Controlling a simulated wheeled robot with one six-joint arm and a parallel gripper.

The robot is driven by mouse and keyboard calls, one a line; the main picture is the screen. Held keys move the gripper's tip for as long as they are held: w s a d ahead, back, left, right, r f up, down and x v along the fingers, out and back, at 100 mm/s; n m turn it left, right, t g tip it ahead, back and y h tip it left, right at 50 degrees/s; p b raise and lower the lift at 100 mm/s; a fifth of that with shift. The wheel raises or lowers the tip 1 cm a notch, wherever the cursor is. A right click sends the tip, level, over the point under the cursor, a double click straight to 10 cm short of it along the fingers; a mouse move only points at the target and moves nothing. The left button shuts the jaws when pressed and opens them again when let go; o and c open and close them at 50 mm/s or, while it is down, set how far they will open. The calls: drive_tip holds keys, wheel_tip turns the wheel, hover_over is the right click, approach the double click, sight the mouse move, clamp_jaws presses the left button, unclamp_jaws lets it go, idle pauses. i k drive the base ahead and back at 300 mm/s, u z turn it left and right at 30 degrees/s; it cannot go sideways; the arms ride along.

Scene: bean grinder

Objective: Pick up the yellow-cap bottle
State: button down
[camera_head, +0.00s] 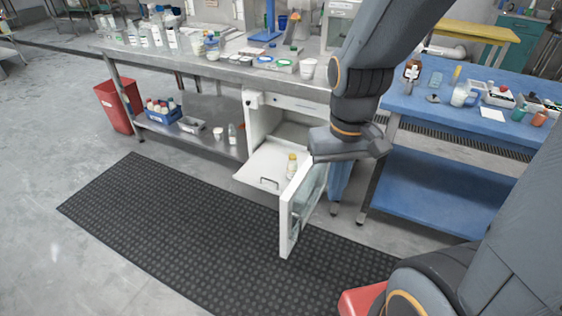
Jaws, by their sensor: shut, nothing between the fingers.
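The yellow-cap bottle (292,167) is small and pale with a yellow cap. It stands upright on the white pull-out shelf (258,168) of a small white cabinet under the steel bench. My gripper (316,148) is at the end of the dark arm, just right of the bottle in the picture and apart from it. It is shut and holds nothing. Its fingers are small and hard to make out against the wrist. The cabinet's glazed door (290,219) stands open in front of the shelf, right of the bottle.
The steel bench (228,72) above carries many bottles and dishes. A blue table (440,113) with labware stands at the right. A red bin (116,106) is at the left. The black floor mat (165,215) in front is clear.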

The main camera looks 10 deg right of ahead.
sight(292, 167)
drive_tip(key=z, duration=0.35)
drive_tip(key=i, duration=0.9)
drive_tip(key=z, duration=0.15)
